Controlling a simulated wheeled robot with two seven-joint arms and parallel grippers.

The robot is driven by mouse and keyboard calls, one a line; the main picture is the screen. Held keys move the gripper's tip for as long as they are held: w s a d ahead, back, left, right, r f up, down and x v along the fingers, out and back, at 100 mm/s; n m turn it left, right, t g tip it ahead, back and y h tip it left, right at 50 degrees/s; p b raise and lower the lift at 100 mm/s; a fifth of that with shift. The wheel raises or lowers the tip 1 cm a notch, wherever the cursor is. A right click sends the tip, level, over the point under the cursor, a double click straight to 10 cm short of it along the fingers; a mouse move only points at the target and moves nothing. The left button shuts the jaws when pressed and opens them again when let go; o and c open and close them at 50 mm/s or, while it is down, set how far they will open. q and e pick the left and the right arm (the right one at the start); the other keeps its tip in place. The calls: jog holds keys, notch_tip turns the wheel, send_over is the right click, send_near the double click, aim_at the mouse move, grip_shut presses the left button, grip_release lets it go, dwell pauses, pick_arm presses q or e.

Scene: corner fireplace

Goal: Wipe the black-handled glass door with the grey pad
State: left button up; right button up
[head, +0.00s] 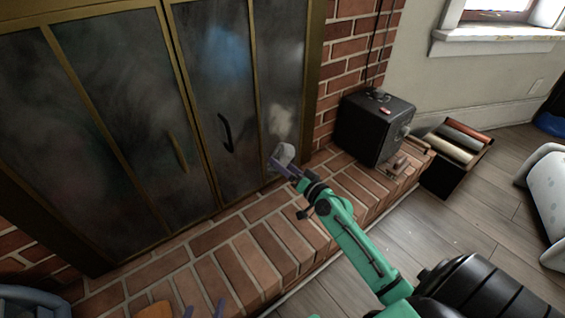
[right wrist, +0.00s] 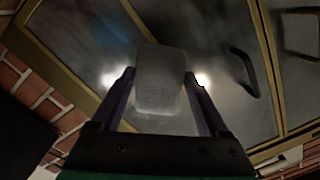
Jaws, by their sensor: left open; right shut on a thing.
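The black-handled glass door (head: 222,80) is a dark, smudged pane in a brass frame, with its black handle (head: 226,132) upright on it. The handle also shows in the right wrist view (right wrist: 245,72). My right gripper (head: 281,164) is shut on the grey pad (head: 285,153), low in front of the narrow right-hand glass panel. In the right wrist view the pad (right wrist: 160,80) sits between the fingers with glass behind it; I cannot tell whether it touches. Cloudy pale marks show on the glass. My left gripper (head: 205,311) is open, its fingertips just showing at the bottom edge.
A brick hearth (head: 235,262) runs below the doors. A black box (head: 373,127) stands on it at right, beside a brick wall. A dark crate with rolls (head: 455,150) is further right. A brass-handled door (head: 120,100) is at left. An orange thing (head: 154,311) shows at bottom.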

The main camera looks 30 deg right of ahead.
aim_at(267, 146)
pick_arm(q)
jog(key=shift+w, duration=0.1)
pick_arm(e)
jog(key=shift+d+f+m, duration=0.3)
jog(key=shift+d, duration=0.35)
jog(key=shift+w+d, duration=0.1)
jog(key=shift+w+a, duration=0.15)
jog(key=shift+w, duration=0.8)
jog(key=shift+w+a, duration=0.2)
jog(key=shift+w, duration=0.7)
jog(key=shift+w+a, duration=0.15)
jog(key=shift+w, duration=0.8)
pick_arm(q)
jog(key=shift+f+b, duration=0.2)
jog(key=shift+b, duration=0.1)
pick_arm(e)
jog(key=shift+w+a, duration=0.1)
jog(key=shift+w, duration=0.75)
pick_arm(q)
jog(key=shift+f, duration=0.1)
